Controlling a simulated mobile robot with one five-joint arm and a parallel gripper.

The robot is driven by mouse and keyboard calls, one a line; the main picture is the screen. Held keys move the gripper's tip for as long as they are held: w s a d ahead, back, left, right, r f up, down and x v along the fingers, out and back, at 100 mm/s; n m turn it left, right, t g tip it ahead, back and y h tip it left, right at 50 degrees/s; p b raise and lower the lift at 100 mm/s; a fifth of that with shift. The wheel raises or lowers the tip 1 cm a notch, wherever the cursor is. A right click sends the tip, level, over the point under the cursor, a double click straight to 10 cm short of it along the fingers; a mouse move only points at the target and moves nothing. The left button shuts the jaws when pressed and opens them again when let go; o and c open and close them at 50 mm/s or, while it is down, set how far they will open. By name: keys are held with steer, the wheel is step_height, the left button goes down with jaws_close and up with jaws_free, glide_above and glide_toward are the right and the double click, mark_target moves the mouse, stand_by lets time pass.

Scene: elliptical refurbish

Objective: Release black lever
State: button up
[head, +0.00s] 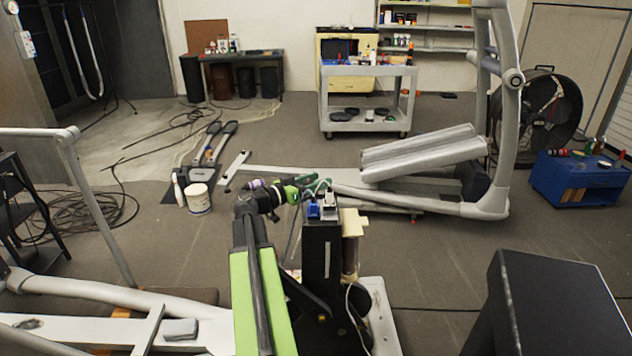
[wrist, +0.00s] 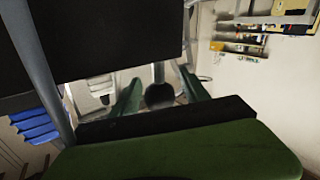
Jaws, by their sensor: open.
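My gripper (head: 316,188) is at the top of the black post (head: 321,250) in the middle of the head view. In the wrist view its two green fingers (wrist: 159,84) are spread apart. A black rounded knob on a short grey stem (wrist: 159,95), likely the black lever, shows between the fingers, with visible gaps on both sides. I cannot tell its depth relative to the fingertips. The lever cannot be made out in the head view, where the gripper and post top crowd together.
A blue block (head: 314,211) and a pale block sit on the post's top. A large dark panel (wrist: 90,50) fills the wrist view's upper left. A grey exercise machine (head: 425,155) stands behind, and a black box (head: 560,300) is at front right.

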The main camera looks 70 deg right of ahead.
jaws_close()
stand_by(1.4)
